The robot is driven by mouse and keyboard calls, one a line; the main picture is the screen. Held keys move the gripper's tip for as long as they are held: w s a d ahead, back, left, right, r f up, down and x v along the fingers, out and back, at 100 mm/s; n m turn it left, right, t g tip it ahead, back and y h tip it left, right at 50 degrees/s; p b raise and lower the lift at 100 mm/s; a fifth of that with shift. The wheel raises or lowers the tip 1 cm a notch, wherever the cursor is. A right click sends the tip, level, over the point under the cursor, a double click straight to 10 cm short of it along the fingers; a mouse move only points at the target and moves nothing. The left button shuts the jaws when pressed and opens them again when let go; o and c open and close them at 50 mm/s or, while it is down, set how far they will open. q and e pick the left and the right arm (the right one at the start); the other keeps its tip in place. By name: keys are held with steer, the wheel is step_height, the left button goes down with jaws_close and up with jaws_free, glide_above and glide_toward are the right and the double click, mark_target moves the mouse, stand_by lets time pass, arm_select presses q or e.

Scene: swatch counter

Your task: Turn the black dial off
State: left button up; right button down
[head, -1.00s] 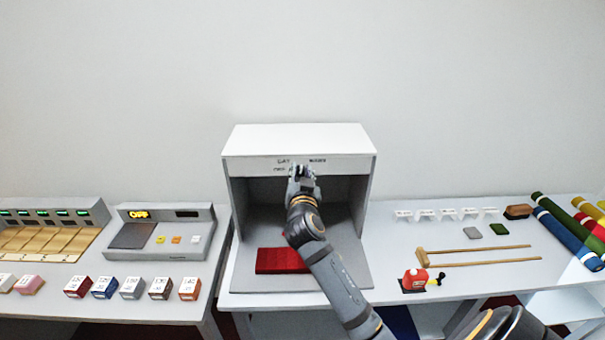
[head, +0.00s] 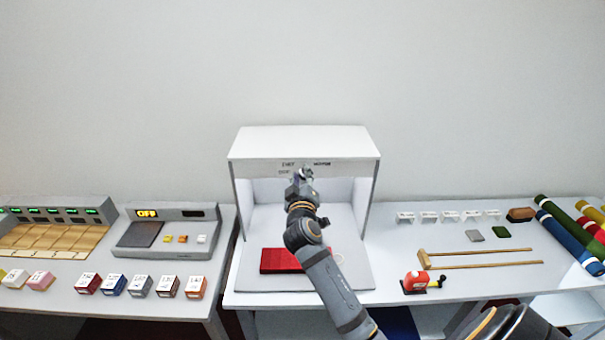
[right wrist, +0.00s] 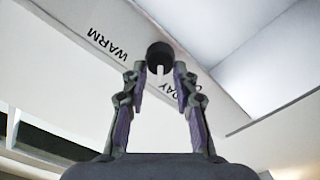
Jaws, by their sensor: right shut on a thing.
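The black dial (right wrist: 160,57) sits on the white front panel (head: 345,167) of a light box. In the right wrist view it is round and dark with a white mark, between the words WARM and DAY. My right gripper (head: 306,174) is at that panel, its fingers shut on the dial from both sides; the fingertips (right wrist: 160,70) also show in the right wrist view. In the head view the gripper hides most of the dial and part of the lettering. The inside of the light box is brightly lit. My left gripper is not in view.
A red folded swatch (head: 283,261) lies on the box floor. A grey console (head: 190,240) reading OFF stands left, with several colored blocks in front. Right are wooden sticks (head: 480,252), a red tool (head: 416,281), a brush (head: 520,214) and colored rolls (head: 570,240).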

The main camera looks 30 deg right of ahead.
steer(key=n+p, duration=0.1)
steer(key=n, duration=0.3)
steer(key=n+p, duration=0.1)
steer(key=n, duration=0.1)
steer(key=shift+w+a+f+p, duration=0.1)
steer(key=shift+a+f+p, duration=0.1)
steer(key=shift+f+p, duration=0.1)
steer(key=shift+f+n+p, duration=0.15)
steer(key=shift+n+p, duration=0.2)
steer(key=shift+n, duration=0.6)
steer(key=shift+f+n+p, duration=0.1)
steer(key=shift+n+p, duration=0.25)
steer(key=shift+n, duration=0.6)
steer(key=c, duration=1)
jaws_free()
steer(key=shift+c, duration=0.2)
steer(key=v, duration=0.7)
steer(key=shift+a, duration=0.1)
